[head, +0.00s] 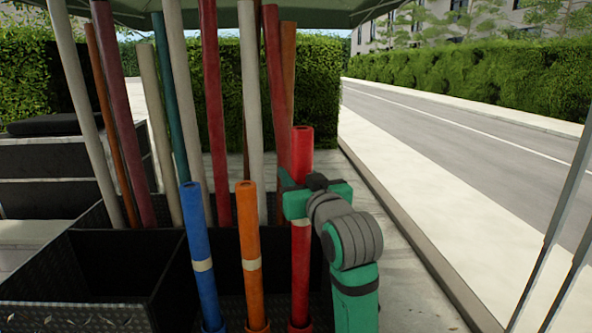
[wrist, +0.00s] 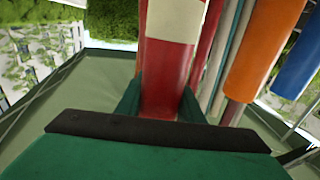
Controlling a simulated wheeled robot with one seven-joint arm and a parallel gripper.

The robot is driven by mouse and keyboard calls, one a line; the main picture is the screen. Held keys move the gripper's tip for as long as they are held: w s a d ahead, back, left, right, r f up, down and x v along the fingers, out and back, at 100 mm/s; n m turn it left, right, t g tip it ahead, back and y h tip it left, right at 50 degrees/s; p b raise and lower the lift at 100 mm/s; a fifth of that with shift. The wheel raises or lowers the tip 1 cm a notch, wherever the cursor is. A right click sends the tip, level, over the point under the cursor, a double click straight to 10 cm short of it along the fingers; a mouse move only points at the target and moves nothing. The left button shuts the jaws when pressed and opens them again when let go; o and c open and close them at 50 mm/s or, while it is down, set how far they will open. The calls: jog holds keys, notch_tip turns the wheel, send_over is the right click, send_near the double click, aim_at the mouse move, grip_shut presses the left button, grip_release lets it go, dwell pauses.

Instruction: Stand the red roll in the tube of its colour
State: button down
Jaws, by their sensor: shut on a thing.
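The red roll (head: 301,262), with a pale band around its middle, is upright in the head view. My gripper (head: 293,198) is shut on it just above the band. The roll's lower end meets the red tube (head: 300,327) at the bottom edge of the view; I cannot tell how far inside it sits. Its top stands higher than the tops of the blue and orange rolls. In the wrist view the red roll (wrist: 165,85) runs between my two green fingers (wrist: 160,104).
To the left, the blue roll (head: 201,240) and orange roll (head: 249,225) stand in tubes of their colours. Several long poles (head: 212,90) stand behind. A black open bin (head: 115,265) is at left. Pavement (head: 400,220) lies open at right, beside a slanting metal pole (head: 560,220).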

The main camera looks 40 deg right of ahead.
notch_tip(320, 180, down, 7)
jog(key=shift+w+r, duration=0.15)
jog(key=shift+w, duration=0.1)
dwell(0.8)
jog(key=shift+s+d, duration=0.1)
dwell(0.4)
jog(key=shift+f, duration=0.3)
jog(key=c, duration=1.1)
grip_release()
jog(key=shift+d, duration=0.1)
jog(key=v, duration=1)
jog(key=shift+s+r, duration=0.25)
jog(key=shift+s, duration=0.15)
